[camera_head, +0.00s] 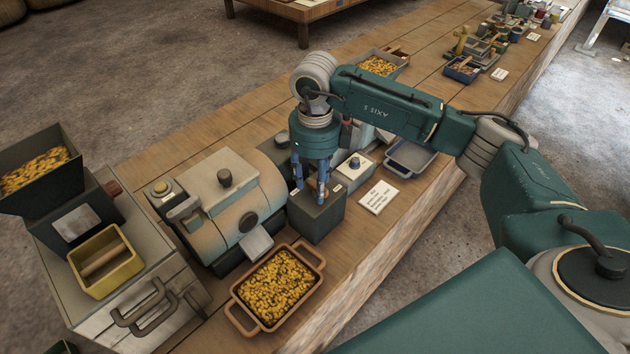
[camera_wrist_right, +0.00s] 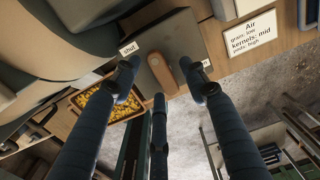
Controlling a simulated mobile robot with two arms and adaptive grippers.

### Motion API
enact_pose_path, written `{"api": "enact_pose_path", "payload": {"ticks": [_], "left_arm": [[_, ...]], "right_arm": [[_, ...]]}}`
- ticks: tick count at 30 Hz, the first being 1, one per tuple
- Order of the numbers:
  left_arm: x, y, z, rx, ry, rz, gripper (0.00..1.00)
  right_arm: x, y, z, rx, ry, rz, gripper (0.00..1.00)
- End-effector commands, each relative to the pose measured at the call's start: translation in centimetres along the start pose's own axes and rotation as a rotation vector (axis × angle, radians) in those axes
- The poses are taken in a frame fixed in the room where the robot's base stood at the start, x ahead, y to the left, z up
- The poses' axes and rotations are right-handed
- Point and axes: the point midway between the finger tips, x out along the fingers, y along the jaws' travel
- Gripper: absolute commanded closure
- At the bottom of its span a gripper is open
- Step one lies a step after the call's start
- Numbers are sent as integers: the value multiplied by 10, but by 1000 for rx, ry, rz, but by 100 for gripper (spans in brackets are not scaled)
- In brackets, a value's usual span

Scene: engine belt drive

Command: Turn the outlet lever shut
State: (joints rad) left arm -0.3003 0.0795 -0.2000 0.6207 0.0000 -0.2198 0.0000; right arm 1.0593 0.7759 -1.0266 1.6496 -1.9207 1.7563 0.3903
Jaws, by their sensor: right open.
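The outlet lever (camera_wrist_right: 161,74) is a short brown bar on top of a dark grey box (camera_head: 316,222). In the right wrist view it lies slightly slanted between a "shut" label (camera_wrist_right: 129,48) on the left and a second label (camera_wrist_right: 206,64), mostly hidden by a finger, on the right. My right gripper (camera_head: 318,192) points down over the box, its blue fingers open. In the wrist view its fingertips (camera_wrist_right: 158,78) stand around the lever, with a gap on either side; I cannot tell whether the third finger touches it. My left gripper is not in view.
The box adjoins a rounded machine drum (camera_head: 228,205). A tray of yellow kernels (camera_head: 275,289) stands in front. A hopper (camera_head: 38,168) stands at the left.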

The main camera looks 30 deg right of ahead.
Motion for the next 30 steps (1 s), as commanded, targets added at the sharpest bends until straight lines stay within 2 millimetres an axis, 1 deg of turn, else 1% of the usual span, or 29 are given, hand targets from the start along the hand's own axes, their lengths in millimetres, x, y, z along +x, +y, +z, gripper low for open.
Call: {"api": "enact_pose_path", "payload": {"ticks": [2,5,8,15,18,21,25,30], "left_arm": [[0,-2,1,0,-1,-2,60],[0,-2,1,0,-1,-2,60],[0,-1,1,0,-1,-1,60],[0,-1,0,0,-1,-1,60],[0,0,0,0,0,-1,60],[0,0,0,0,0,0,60],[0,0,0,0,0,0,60],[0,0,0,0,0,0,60]], "right_arm": [[-1,0,0,0,0,0,56],[-10,0,1,0,-2,-1,56],[-26,0,1,0,-4,-1,56],[-78,0,1,0,-4,-1,56],[-96,0,1,-1,-4,-1,56],[-109,0,0,-1,-3,0,56],[-118,0,0,0,-1,0,56],[-120,0,0,0,0,0,56]]}}
